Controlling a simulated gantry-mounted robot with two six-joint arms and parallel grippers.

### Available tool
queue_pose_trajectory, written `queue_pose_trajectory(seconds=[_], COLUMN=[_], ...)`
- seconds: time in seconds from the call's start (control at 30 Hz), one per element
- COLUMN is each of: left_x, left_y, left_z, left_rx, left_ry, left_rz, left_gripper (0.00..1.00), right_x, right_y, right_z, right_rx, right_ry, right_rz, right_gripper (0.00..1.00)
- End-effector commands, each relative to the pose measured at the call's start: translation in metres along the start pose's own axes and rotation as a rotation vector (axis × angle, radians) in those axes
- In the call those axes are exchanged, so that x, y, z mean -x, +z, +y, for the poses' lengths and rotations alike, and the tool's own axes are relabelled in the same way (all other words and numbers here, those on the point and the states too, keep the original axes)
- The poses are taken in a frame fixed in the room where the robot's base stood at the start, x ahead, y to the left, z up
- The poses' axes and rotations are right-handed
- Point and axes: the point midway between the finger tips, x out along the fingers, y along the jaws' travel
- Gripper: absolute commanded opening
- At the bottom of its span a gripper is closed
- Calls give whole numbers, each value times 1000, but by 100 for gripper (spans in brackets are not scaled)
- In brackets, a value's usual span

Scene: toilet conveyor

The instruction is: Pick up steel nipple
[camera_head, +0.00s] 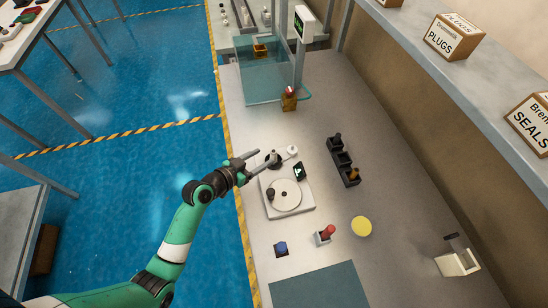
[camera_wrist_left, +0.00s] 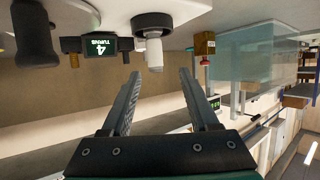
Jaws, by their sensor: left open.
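My left gripper (camera_head: 264,160) is open and empty, reaching over the far end of a white fixture (camera_head: 305,207) with a round plate. In the left wrist view, a pale grey-white cylindrical piece (camera_wrist_left: 154,55) hangs out of a black ring (camera_wrist_left: 152,22), as this view is upside down. It lies just beyond the space between my open fingertips (camera_wrist_left: 160,74), with no clear contact. It may be the steel nipple, but I cannot tell for sure. A black rack (camera_head: 341,160) beside the fixture holds dark fittings and a brass one (camera_head: 354,174). My right gripper is not in view.
A small display (camera_head: 299,171) and a black knob (camera_head: 298,193) stand on the fixture. A red-topped part (camera_head: 327,232), a blue part (camera_head: 281,248) and a yellow disc (camera_head: 362,226) lie nearer. A clear guard (camera_head: 270,82) stands beyond. Bare bench lies right of the rack.

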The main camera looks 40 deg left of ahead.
Motion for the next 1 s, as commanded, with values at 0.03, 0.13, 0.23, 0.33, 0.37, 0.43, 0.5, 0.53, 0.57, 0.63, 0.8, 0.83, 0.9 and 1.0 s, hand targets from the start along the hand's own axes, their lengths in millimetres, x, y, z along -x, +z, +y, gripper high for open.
queue_pose_trajectory(seconds=[0.03,0.13,0.23,0.33,0.37,0.43,0.5,0.53,0.57,0.63,0.8,0.83,0.9,1.0], left_x=[-7,-12,-14,-26,-31,-44,-56,-59,-62,-65,-64,-64,-64,-64], left_y=[1,0,1,3,5,7,7,6,7,6,5,5,5,5], left_z=[1,0,1,3,5,7,7,6,6,6,6,6,6,6], left_rx=[-1,-2,-1,-2,-2,-1,-1,-1,-1,-1,-1,-1,-1,-1], left_ry=[1,0,0,2,3,3,1,1,1,0,0,0,0,0], left_rz=[0,0,-1,0,-1,0,1,1,0,0,0,0,0,0], left_gripper=[61,61,61,61,61,61,61,61,61,61,61,57,45,27], right_x=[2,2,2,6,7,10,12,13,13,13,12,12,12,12], right_y=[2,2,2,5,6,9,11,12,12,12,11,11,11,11], right_z=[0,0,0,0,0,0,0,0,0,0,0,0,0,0], right_rx=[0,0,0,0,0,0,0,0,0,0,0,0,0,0], right_ry=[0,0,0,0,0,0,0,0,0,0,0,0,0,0], right_rz=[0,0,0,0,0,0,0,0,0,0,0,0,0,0], right_gripper=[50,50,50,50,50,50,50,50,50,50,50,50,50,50])
